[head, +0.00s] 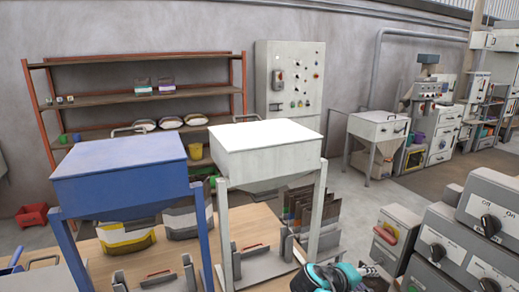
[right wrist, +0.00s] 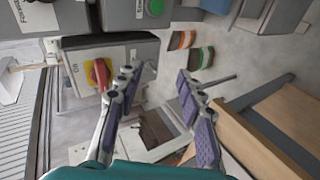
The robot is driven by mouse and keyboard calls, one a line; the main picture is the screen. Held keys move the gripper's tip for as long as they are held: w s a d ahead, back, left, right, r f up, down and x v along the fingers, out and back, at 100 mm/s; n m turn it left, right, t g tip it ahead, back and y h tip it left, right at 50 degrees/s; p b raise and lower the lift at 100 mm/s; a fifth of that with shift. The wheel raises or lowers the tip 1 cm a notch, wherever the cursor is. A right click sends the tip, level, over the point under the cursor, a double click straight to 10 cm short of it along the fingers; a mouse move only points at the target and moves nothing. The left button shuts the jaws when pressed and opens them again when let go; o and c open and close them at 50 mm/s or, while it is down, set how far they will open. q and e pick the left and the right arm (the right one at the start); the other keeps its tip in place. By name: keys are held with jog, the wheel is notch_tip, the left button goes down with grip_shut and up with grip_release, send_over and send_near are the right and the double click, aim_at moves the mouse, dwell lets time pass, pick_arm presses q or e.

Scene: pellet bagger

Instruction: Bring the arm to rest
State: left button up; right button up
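My right gripper (head: 335,277) shows in teal and grey at the bottom edge of the head view, in front of the workbench and left of the control boxes. In the right wrist view its two purple-padded fingers (right wrist: 158,82) stand wide apart with nothing between them. The gripper is open and empty. A grey box with a red knob on a yellow plate (right wrist: 98,75) lies beyond the left finger in that view; I cannot tell whether they touch. My left gripper is not in view.
A blue hopper (head: 125,170) and a white hopper (head: 268,148) stand on the wooden bench (head: 160,262). Grey control boxes with black knobs (head: 440,252) crowd the right side. A shelf rack (head: 150,98) stands at the back wall. Open floor (head: 385,195) lies behind the bench.

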jog(key=s+a+f+m+y, duration=0.1)
jog(key=s+a+f+y, duration=0.1)
jog(key=s, duration=0.3)
jog(key=s+a+f+m+y, duration=0.1)
jog(key=s+a+f+y, duration=0.1)
jog(key=s+a+y, duration=0.2)
jog(key=s+a+f+m+t+y, duration=0.1)
jog(key=s+a+f+m+y, duration=0.1)
jog(key=s+a+y, duration=0.2)
jog(key=s+a, duration=0.1)
jog(key=s, duration=0.2)
jog(key=shift+s+a+f, duration=0.15)
jog(key=shift+s+f, duration=0.05)
jog(key=shift+f, duration=0.15)
